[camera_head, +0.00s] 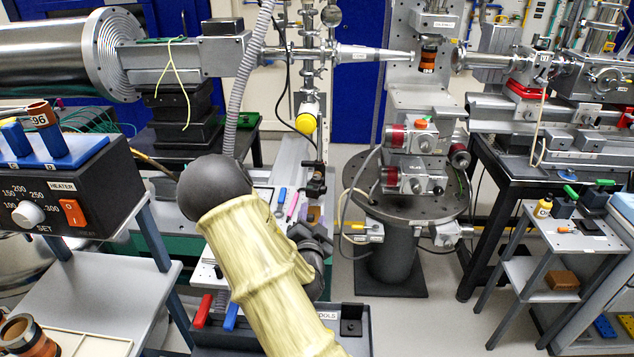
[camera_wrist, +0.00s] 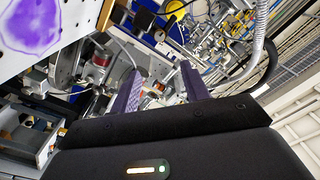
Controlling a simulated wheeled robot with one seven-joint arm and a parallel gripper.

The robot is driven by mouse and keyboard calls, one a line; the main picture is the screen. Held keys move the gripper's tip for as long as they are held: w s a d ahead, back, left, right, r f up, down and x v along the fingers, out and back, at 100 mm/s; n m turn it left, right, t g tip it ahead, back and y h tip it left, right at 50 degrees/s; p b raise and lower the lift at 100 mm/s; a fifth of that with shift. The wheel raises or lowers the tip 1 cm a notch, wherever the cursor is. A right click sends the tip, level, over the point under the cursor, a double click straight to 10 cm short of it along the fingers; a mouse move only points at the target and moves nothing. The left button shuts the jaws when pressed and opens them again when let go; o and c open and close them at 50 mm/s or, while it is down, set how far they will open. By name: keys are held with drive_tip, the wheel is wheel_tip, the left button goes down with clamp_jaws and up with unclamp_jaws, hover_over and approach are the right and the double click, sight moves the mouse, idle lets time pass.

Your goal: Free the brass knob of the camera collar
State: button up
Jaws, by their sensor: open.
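I cannot pick out the brass knob or the camera collar with certainty in either view. A yellow round end (camera_head: 306,123) shows on a white cylinder on the upright metal post in the middle of the head view. A yellow round part (camera_wrist: 175,9) also shows at the top of the wrist view; I cannot tell whether it is the same thing. My gripper (camera_wrist: 160,90) is open, with two purple fingers apart and nothing seen held between them. In the head view my yellow-sleeved arm reaches up from the bottom and hides most of the gripper.
A heater box (camera_head: 60,190) stands at the left. A round pedestal table (camera_head: 415,205) with red-ended motor units (camera_head: 410,140) is right of centre. A grey hose (camera_head: 240,85) and thin cables hang near the post. A small side table (camera_head: 575,237) stands right; grey floor shows between.

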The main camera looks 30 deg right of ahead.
sight(317, 177)
drive_tip(key=shift+w, duration=0.1)
drive_tip(key=p+x, duration=0.2)
drive_tip(key=x, duration=1.5)
drive_tip(key=shift+w+d, duration=0.1)
drive_tip(key=shift+d, duration=0.05)
drive_tip(key=shift+c, duration=0.5)
drive_tip(key=c, duration=0.9)
drive_tip(key=shift+f+n+b, duration=0.15)
drive_tip(key=shift+n+b, duration=0.15)
drive_tip(key=shift+n, duration=0.3)
